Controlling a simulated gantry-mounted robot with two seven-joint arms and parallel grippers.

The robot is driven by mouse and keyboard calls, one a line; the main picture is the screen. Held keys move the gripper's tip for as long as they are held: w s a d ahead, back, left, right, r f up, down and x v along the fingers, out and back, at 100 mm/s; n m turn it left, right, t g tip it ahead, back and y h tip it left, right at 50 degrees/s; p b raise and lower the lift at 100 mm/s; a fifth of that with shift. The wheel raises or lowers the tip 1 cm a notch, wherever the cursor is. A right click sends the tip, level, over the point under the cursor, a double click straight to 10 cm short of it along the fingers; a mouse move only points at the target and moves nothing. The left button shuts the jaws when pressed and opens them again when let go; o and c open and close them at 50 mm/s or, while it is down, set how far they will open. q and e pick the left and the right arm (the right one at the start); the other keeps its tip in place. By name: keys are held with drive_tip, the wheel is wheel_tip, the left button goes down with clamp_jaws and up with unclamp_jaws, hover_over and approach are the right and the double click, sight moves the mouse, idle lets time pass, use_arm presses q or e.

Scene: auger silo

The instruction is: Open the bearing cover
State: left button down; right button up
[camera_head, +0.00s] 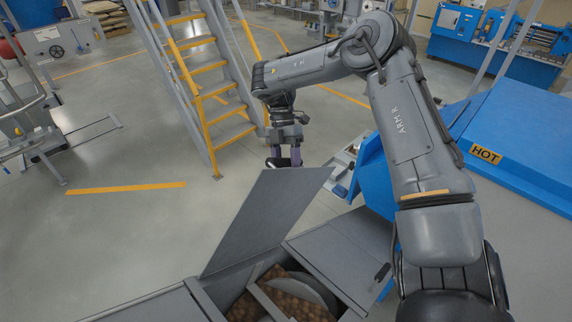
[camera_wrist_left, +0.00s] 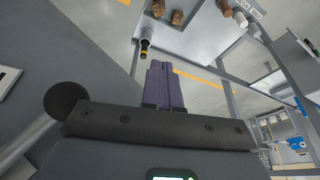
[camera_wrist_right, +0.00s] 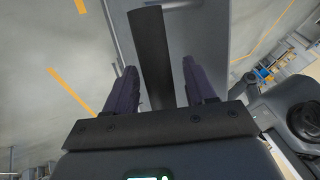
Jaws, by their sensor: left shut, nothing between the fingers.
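A flat grey cover (camera_head: 262,218) stands tilted up over an opening in the grey housing in the head view. Under it, brown lumps (camera_head: 296,300) and a curved grey metal part (camera_head: 308,290) show. My right gripper (camera_head: 285,160) is just beyond the cover's upper edge. In the right wrist view, its purple fingers (camera_wrist_right: 161,88) are apart, with a dark bar (camera_wrist_right: 151,55) between them and visible gaps at the sides. I cannot tell whether they touch the bar. My left gripper (camera_wrist_left: 164,66) is shut and empty in its wrist view, and outside the head view.
A second grey lid (camera_head: 345,250) with a black handle (camera_head: 382,272) lies flat to the right of the opening. A blue machine (camera_head: 520,140) marked HOT stands at right. Yellow-railed stairs (camera_head: 205,85) stand behind.

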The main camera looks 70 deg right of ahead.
drive_tip(key=shift+a+f, duration=0.15)
drive_tip(key=shift+f, duration=0.05)
drive_tip(key=shift+r, duration=0.1)
drive_tip(key=v, duration=1)
drive_tip(key=shift+d+r+b, duration=0.25)
drive_tip(key=shift+b, duration=0.05)
